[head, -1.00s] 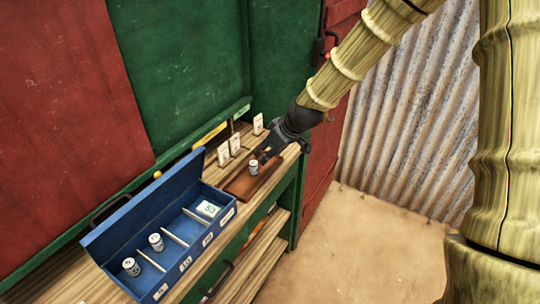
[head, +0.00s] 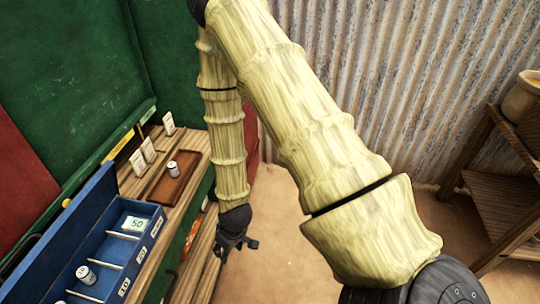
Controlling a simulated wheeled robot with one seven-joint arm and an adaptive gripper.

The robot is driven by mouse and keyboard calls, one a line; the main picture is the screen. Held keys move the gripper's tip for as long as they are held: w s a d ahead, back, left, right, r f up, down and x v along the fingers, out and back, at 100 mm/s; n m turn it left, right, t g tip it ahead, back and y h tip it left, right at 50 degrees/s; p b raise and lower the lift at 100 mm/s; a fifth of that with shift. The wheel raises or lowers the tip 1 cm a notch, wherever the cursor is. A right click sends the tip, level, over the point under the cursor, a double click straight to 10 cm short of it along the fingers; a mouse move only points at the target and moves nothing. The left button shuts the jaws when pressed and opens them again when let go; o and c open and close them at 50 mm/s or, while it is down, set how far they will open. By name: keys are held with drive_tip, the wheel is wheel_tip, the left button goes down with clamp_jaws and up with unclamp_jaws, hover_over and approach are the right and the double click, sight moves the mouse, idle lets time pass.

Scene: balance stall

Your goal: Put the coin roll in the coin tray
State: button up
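A small white coin roll (head: 173,169) with a dark end is on a brown wooden board (head: 160,189) on the counter. The blue coin tray (head: 112,274) lies open at the lower left, its near part cut off by the frame. Another white roll (head: 86,275) is in a nearer compartment, past an empty one. My gripper (head: 237,252) hangs pointing down, to the right of the counter's front edge and apart from the roll. Its fingers look spread, with nothing between them.
Several small white cards (head: 148,150) stand behind the board. Shelves (head: 205,255) lie under the counter, close to my gripper. A wooden rack (head: 505,190) with a pot (head: 522,96) stands at the right. Sandy floor (head: 285,215) between is open.

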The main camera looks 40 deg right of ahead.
drive_tip(key=s+f+m+g, duration=0.1)
drive_tip(key=s+f, duration=0.3)
drive_tip(key=s, duration=0.6)
drive_tip(key=s+f+m+g+h, duration=0.1)
drive_tip(key=s+f, duration=0.3)
drive_tip(key=s, duration=0.6)
drive_tip(key=shift+s+a+f, duration=0.35)
